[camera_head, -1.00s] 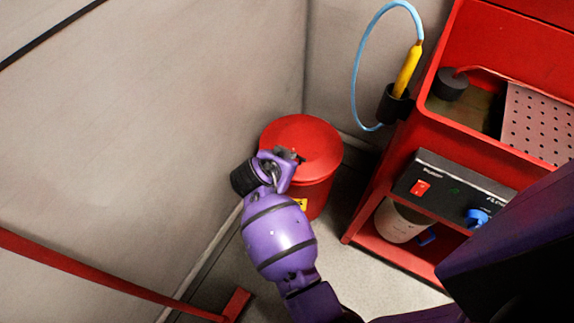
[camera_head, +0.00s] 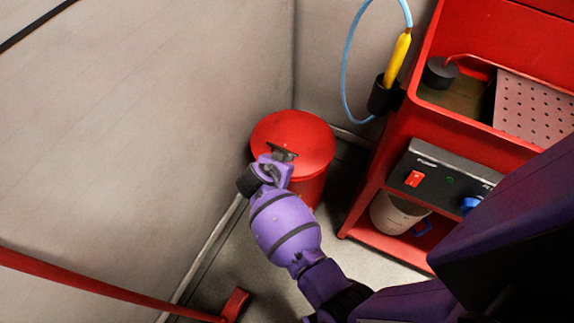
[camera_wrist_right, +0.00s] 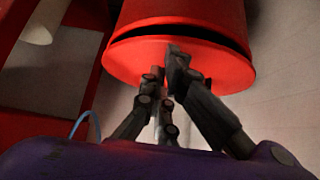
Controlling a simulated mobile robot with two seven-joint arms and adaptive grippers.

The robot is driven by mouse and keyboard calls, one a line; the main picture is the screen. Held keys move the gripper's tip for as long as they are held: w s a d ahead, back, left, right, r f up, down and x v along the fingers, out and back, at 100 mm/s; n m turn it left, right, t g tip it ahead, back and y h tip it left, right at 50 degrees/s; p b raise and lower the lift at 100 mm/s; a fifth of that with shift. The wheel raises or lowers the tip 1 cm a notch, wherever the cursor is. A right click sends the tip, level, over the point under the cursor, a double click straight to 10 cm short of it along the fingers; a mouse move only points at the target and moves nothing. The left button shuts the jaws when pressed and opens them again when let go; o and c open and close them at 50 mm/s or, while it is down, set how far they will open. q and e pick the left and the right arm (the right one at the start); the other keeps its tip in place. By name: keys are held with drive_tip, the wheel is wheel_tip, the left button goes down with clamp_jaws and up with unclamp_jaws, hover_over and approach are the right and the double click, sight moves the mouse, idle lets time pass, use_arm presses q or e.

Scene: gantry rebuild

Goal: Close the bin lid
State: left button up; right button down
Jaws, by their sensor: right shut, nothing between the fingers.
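The red round bin (camera_head: 313,187) stands in the corner by the wall. Its red lid (camera_head: 305,137) lies over the top and looks nearly flat in the head view. In the right wrist view a dark gap shows between the lid (camera_wrist_right: 215,68) and the bin body (camera_wrist_right: 195,14), so the lid is not flush there. My right gripper (camera_head: 284,153) is over the near part of the lid, shut and empty. In the wrist view its fingertips (camera_wrist_right: 166,62) overlap the lid; whether they touch it I cannot tell. My left gripper is not in view.
A red cart (camera_head: 395,150) stands right of the bin, with a black control box (camera_head: 440,172) and a white container (camera_head: 393,217) on its shelves. A yellow-handled tool (camera_head: 398,60) hangs on its side. A red bar (camera_head: 100,288) crosses at lower left.

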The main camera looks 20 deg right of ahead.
drive_tip(key=s+a+f+b+v, duration=0.1)
drive_tip(key=b+v, duration=0.1)
drive_tip(key=v, duration=0.8)
drive_tip(key=shift+a+f, duration=0.2)
drive_tip(key=shift+a, duration=0.1)
drive_tip(key=shift+s, duration=0.15)
idle(0.3)
